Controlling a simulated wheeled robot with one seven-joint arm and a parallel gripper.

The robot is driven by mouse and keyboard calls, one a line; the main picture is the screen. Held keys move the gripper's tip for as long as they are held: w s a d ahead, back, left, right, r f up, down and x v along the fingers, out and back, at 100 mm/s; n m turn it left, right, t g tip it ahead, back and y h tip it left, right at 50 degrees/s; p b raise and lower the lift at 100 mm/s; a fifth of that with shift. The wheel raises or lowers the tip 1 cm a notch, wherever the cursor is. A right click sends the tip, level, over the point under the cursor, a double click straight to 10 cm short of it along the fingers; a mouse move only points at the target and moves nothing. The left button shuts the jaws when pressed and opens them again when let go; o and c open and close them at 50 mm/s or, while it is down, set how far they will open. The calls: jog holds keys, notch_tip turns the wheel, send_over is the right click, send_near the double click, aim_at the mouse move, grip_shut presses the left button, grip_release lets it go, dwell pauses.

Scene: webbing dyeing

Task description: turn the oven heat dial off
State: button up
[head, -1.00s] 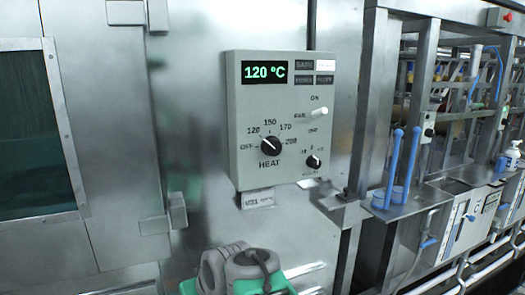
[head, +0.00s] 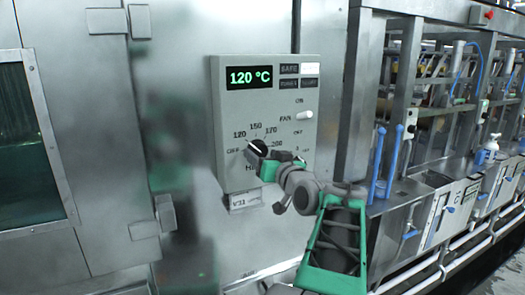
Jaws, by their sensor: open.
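The heat dial (head: 257,147) is a round black knob low on the left of a grey control panel (head: 236,110). Its white pointer mark faces up and left, near 120, with OFF further round to the left. The green display (head: 249,77) reads 120 °C. My gripper (head: 264,160) is open, in front of the panel at the dial's lower right side. It overlaps the dial's lower edge and hides part of the HEAT label. I cannot tell whether the fingers touch the knob.
A white fan switch (head: 305,115) sits on the panel's right side. My arm covers the small lower-right knob. A steel door with a dark window (head: 25,150) is at left. A steel frame with blue handles (head: 377,160) stands at right.

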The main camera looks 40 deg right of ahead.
jog(key=shift+w+d, duration=0.1)
jog(key=shift+w, duration=0.15)
jog(key=shift+c, duration=0.5)
jog(key=c, duration=1.3)
jog(key=shift+o, duration=0.2)
jog(key=shift+f, duration=0.1)
jog(key=shift+f+b, duration=0.15)
jog(key=shift+b, duration=0.5)
